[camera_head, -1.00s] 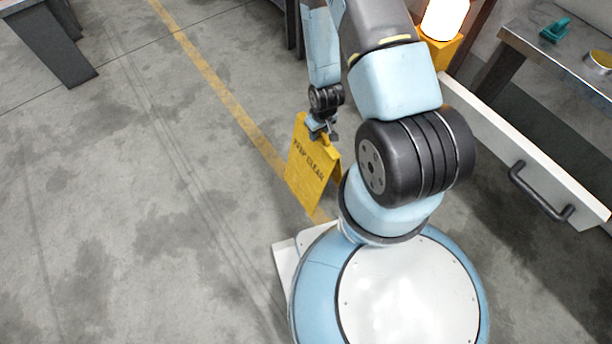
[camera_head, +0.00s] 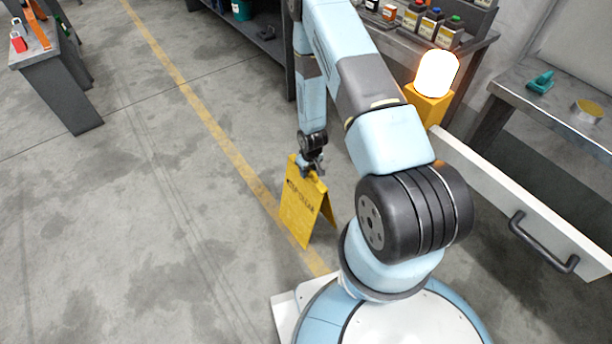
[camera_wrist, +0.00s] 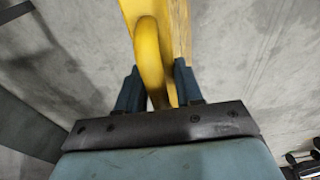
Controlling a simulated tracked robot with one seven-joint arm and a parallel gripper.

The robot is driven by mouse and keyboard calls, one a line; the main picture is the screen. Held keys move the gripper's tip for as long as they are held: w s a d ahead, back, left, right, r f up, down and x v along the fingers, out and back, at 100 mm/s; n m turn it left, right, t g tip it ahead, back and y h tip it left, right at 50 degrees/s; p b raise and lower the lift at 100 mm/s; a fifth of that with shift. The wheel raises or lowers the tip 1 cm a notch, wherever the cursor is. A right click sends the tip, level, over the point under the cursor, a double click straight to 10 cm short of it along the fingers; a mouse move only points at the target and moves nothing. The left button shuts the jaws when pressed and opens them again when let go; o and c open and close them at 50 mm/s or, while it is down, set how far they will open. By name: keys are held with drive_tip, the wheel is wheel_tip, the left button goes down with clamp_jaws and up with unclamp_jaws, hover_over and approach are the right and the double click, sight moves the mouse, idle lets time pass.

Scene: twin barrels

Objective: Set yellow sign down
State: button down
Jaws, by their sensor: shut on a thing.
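The yellow sign (camera_head: 300,214) is a folding A-frame board with dark lettering, seen in the head view near the middle, over the floor by the yellow line. My gripper (camera_head: 312,170) is at its top edge, shut on it. In the wrist view the sign's yellow top and curved handle (camera_wrist: 150,62) sit between the two fingers of my gripper (camera_wrist: 158,90). The sign is roughly upright with its panels spread. Whether its lower edges touch the floor, I cannot tell.
A yellow line (camera_head: 190,98) runs across the open concrete floor, which is clear to the left. A workbench (camera_head: 60,50) stands at upper left. Shelves with bottles (camera_head: 430,22) are at the back. A steel table (camera_head: 560,100) and a white panel with a black handle (camera_head: 540,240) are at right.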

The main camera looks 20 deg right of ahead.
drive_tip(key=shift+w+f, duration=0.9)
drive_tip(key=shift+f, duration=1.6)
drive_tip(key=c, duration=0.7)
unclamp_jaws()
drive_tip(key=shift+s, duration=0.1)
drive_tip(key=shift+c, duration=0.2)
drive_tip(key=r, duration=0.4)
drive_tip(key=s+r, duration=0.1)
drive_tip(key=r, duration=0.7)
drive_tip(key=shift+s+d, duration=0.2)
drive_tip(key=shift+d, duration=0.05)
